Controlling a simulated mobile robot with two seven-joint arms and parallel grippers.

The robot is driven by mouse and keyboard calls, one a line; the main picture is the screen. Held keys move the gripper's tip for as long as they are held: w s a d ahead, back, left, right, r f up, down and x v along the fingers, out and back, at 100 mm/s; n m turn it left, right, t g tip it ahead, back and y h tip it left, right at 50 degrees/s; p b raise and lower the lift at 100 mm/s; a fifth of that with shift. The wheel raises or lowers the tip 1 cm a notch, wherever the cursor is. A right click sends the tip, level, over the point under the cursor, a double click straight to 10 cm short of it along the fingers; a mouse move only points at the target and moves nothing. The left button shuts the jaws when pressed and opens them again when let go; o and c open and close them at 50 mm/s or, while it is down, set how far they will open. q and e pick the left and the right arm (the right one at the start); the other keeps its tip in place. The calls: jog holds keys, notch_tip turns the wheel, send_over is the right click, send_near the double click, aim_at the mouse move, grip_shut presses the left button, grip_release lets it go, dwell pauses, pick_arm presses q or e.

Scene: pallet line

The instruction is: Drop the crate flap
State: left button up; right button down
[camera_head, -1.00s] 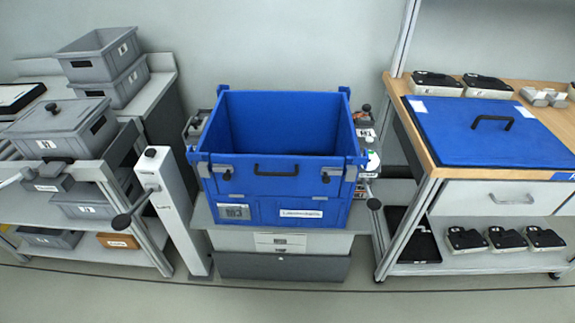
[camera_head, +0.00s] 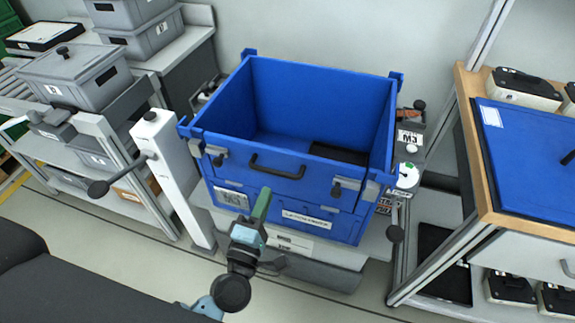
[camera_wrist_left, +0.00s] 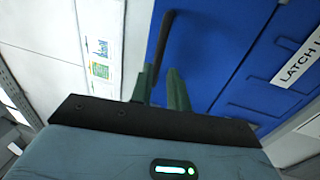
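The blue crate (camera_head: 352,95) stands open-topped on a light stand. Its front flap (camera_head: 236,150) is upright and carries a dark bar handle (camera_head: 277,171). In the left wrist view the fingers (camera_wrist_left: 160,92) stand apart. A dark bar runs up beside and between them there; I cannot tell whether they touch it. My right gripper is out of view.
A white post (camera_head: 170,165) with a dark knob stands close left of the crate. Grey bins (camera_head: 75,77) sit on racks further left. At right is a wood-edged bench with a blue lid (camera_head: 530,150). A dark flat item (camera_head: 338,153) lies inside the crate.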

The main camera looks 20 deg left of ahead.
aim_at(275, 172)
pick_arm(q)
jog(key=w, duration=0.2)
jog(key=w+r, duration=0.1)
jog(key=w, duration=0.2)
jog(key=w+p, duration=0.1)
jog(key=w, duration=0.1)
jog(key=shift+w+r, duration=0.25)
grip_shut()
